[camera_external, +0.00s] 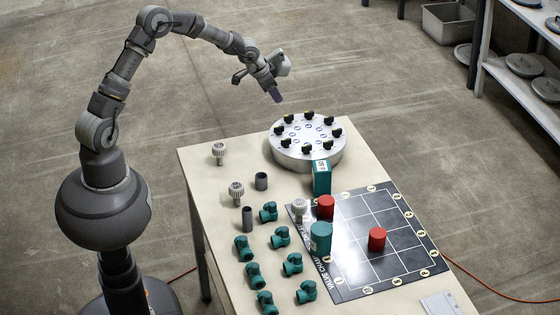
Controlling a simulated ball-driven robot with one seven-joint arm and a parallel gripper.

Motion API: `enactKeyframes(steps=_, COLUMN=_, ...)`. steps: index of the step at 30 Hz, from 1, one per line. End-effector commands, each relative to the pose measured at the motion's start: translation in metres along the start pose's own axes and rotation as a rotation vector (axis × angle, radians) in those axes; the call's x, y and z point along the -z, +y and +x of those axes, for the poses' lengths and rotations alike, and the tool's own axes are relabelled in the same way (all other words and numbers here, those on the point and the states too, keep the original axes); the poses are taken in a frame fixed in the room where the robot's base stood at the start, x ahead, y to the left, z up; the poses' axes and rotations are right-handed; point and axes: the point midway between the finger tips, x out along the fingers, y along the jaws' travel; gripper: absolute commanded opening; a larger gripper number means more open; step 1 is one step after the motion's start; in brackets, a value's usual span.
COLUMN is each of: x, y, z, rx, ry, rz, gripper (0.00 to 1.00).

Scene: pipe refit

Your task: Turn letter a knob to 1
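A round metal dial plate (307,158) stands on the far end of the table, with several small black knobs (306,149) in a ring on its top. The letters and numbers by the knobs are too small to read, so I cannot tell which knob is letter a or how it is set. My gripper (276,97) hangs in the air above and to the left of the plate, pointing down, apart from every knob. Its fingertips are too small to tell whether they are open or shut.
Green pipe fittings (281,237), grey sleeves and ribbed light-grey knobs (219,151) stand on the table's left side. A black grid board (385,270) at right carries red cylinders (377,239) and a green cylinder (320,239). A green labelled block (321,180) stands close in front of the plate.

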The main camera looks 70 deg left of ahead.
Motion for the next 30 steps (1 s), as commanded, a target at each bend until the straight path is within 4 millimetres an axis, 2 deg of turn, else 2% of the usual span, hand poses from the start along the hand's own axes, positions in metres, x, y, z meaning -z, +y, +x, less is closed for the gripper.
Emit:
enactKeyframes(steps=1, x=-0.017, y=-0.003, z=0.021, rx=-0.027, ry=-0.032, rz=-0.014, gripper=0.38)
enactKeyframes(steps=3, x=-0.033, y=-0.004, z=0.040, rx=-0.051, ry=-0.058, rz=-0.022, gripper=0.38)
enactKeyframes(steps=6, x=-0.044, y=-0.005, z=0.056, rx=-0.067, ry=-0.074, rz=-0.027, gripper=0.38)
enactKeyframes(steps=18, x=-0.051, y=0.000, z=0.121, rx=-0.070, ry=-0.076, rz=-0.028, gripper=0.38)
enactKeyframes(steps=22, x=-0.051, y=0.001, z=0.131, rx=-0.069, ry=-0.076, rz=-0.027, gripper=0.38)
enactKeyframes(steps=30, x=-0.050, y=0.001, z=0.132, rx=-0.068, ry=-0.075, rz=-0.027, gripper=0.38)
